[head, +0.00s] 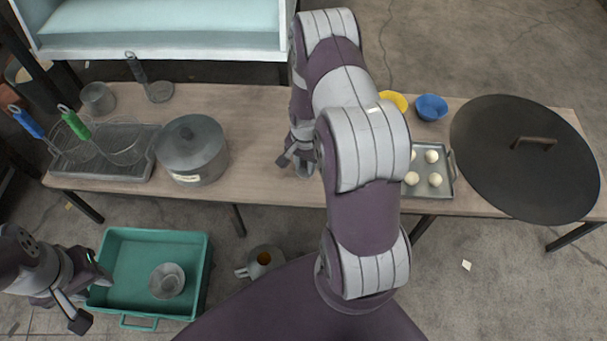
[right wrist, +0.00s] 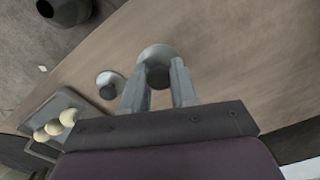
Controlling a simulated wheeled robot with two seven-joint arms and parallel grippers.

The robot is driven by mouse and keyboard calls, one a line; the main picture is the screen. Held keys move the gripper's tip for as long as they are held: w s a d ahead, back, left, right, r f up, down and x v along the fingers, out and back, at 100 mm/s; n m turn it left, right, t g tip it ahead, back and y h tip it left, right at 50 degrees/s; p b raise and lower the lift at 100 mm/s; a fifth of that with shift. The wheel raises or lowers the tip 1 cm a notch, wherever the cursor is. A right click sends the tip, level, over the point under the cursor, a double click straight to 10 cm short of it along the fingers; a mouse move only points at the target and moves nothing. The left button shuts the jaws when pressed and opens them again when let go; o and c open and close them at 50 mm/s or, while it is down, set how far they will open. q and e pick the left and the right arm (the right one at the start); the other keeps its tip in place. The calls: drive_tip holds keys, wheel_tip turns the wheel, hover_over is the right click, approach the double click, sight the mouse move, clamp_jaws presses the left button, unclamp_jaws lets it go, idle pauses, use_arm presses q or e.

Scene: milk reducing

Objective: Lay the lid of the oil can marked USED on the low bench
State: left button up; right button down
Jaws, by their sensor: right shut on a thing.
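My right gripper (head: 297,163) is low over the middle of the low bench (head: 260,120), partly hidden by my right arm. In the right wrist view its fingers (right wrist: 158,82) are shut on a small round grey thing that looks like a lid (right wrist: 153,53). Whether it touches the bench is unclear. A lidded grey pot (head: 205,162) with a pale label stands on the bench to the left; I cannot read the label. My left gripper (head: 92,298) is open and empty by the left end of the teal crate.
A pale round thing with a dark knob (right wrist: 103,78) is beside the right gripper. The tray of dough balls (head: 446,178), bowls (head: 431,106) and large dark lid (head: 500,175) fill the bench's right; strainers (head: 122,148) its left. The teal crate (head: 197,255) and a jug (head: 262,258) are on the floor.

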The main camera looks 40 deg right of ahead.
sight(304, 171)
drive_tip(key=shift+w+f, duration=0.35)
wheel_tip(304, 171, down, 4)
drive_tip(key=b, duration=0.2)
drive_tip(key=shift+b, duration=0.35)
drive_tip(key=shift+r, duration=0.2)
drive_tip(key=shift+f, duration=0.2)
drive_tip(key=c, duration=0.9)
unclamp_jaws()
drive_tip(key=shift+o, duration=0.2)
